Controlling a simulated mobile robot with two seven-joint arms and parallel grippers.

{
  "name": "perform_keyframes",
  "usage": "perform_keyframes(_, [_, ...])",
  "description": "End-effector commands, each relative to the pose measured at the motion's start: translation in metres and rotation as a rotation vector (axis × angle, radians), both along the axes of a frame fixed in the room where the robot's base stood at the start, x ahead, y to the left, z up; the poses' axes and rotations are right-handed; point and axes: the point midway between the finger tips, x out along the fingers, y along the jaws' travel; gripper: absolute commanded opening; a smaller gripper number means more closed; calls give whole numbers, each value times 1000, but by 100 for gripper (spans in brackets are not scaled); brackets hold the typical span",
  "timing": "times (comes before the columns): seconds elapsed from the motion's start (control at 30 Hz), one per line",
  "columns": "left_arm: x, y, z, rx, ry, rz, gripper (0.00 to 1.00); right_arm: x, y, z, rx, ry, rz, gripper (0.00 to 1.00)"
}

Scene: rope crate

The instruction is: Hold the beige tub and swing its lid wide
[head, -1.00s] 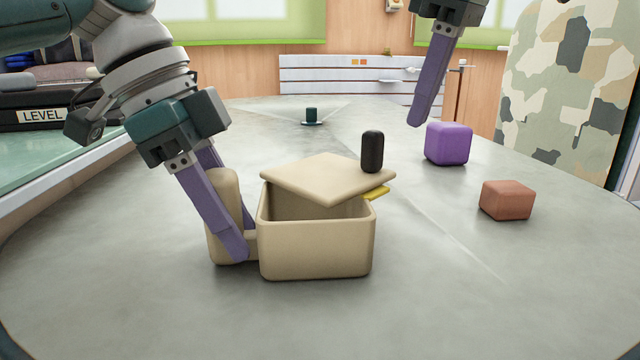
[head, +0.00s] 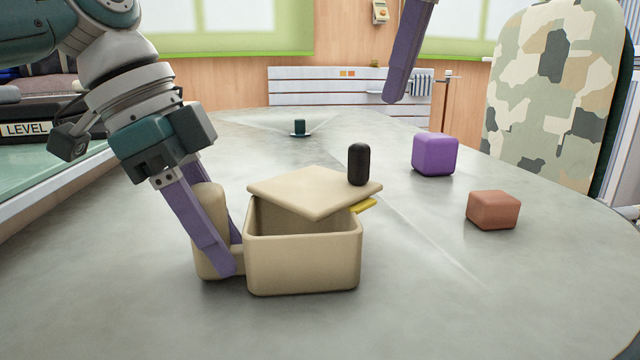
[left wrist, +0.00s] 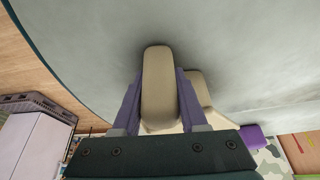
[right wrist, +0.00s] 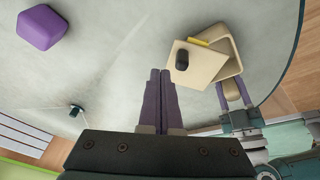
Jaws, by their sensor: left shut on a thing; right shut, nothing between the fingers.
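The beige tub (head: 303,264) stands upright on the table. Its beige lid (head: 305,188) sits twisted across the top, so part of the inside shows at the front. A black upright knob (head: 359,164) stands on the lid's right corner. A yellow tab (head: 365,205) shows under the lid's right edge. My left gripper (head: 233,265) is shut on the tub's beige side handle (head: 209,222); the left wrist view shows the handle (left wrist: 158,85) between both fingers. My right gripper (head: 392,100) is shut and empty, raised above the table beyond the tub; its fingers touch in the right wrist view (right wrist: 160,75).
A purple block (head: 435,154) and a reddish-brown block (head: 493,210) lie right of the tub. A small dark green item on a dish (head: 300,128) stands at the back. A camouflage-patterned chair back (head: 550,95) is beyond the right edge. The front table area is clear.

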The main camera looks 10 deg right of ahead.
Motion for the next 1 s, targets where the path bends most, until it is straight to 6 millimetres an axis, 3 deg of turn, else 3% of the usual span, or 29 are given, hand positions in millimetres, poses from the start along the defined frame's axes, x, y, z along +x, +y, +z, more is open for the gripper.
perform_keyframes(0.2, [0, 1, -2, 3, 2, 1, 0, -33, 32, 12, -10, -10, 5, 0])
perform_keyframes(0.47, [0, 1, -2, 3, 2, 1, 0, -54, 45, 5, -20, 8, 2, 0])
perform_keyframes(1.0, [0, 1, -2, 3, 2, 1, 0, -54, 45, -68, -19, 12, 1, 0])
